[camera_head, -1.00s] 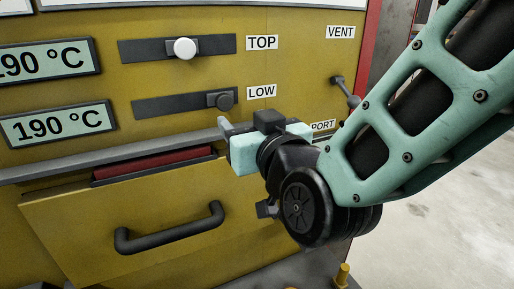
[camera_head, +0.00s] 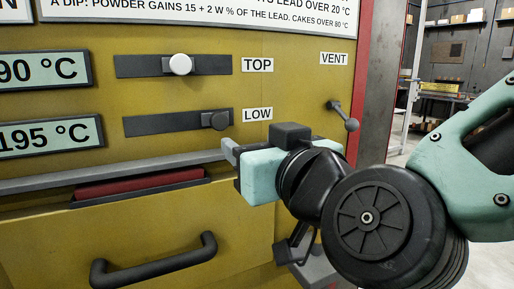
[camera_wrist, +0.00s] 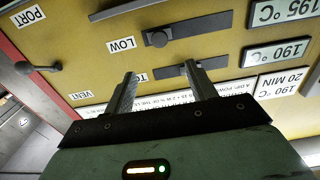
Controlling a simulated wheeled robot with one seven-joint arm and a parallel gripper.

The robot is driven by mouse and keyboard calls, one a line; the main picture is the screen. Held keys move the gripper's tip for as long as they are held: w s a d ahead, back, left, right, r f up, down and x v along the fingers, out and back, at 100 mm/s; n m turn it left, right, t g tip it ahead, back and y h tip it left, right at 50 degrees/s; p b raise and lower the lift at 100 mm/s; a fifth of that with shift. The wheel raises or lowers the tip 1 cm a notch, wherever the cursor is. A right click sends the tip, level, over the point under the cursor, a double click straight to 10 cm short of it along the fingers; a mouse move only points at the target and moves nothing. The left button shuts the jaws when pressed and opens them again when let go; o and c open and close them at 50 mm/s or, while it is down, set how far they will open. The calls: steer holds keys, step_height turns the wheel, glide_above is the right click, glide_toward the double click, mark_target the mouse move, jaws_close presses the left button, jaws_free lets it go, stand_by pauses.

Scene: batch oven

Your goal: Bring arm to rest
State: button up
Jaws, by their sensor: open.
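My gripper (camera_head: 236,160) is in front of the yellow oven panel (camera_head: 290,60) in the head view, to the right of the drawer's upper edge and below the LOW label. In the wrist view my gripper (camera_wrist: 162,82) shows two fingers spread apart with nothing between them. The panel's labels appear upside down behind the fingers. My arm folds back to the right in the head view and hides part of the panel's lower right.
The TOP slider (camera_head: 181,64) has a white knob; the LOW slider (camera_head: 215,121) has a dark knob. A vent lever (camera_head: 343,115) sticks out near my wrist. The drawer handle (camera_head: 153,259) is at lower left. Open room and shelves (camera_head: 455,20) lie at right.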

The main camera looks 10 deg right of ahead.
steer(key=s+a+f+n+g+y, duration=0.1)
steer(key=s+a+f+n+g, duration=0.15)
steer(key=f+g, duration=0.3)
steer(key=s+a+f+n+g+y, duration=0.1)
steer(key=s+a+f+n+g, duration=0.2)
steer(key=f, duration=0.4)
steer(key=s+d+f+g+h, duration=0.3)
steer(key=s+d+f+g, duration=0.1)
steer(key=d+f, duration=0.1)
steer(key=s+d+f+m+g+h, duration=0.1)
steer(key=s+d+f+g+h, duration=0.2)
steer(key=s+d+f+g, duration=0.2)
steer(key=d, duration=0.3)
steer(key=shift+a, duration=0.1)
stand_by(1.5)
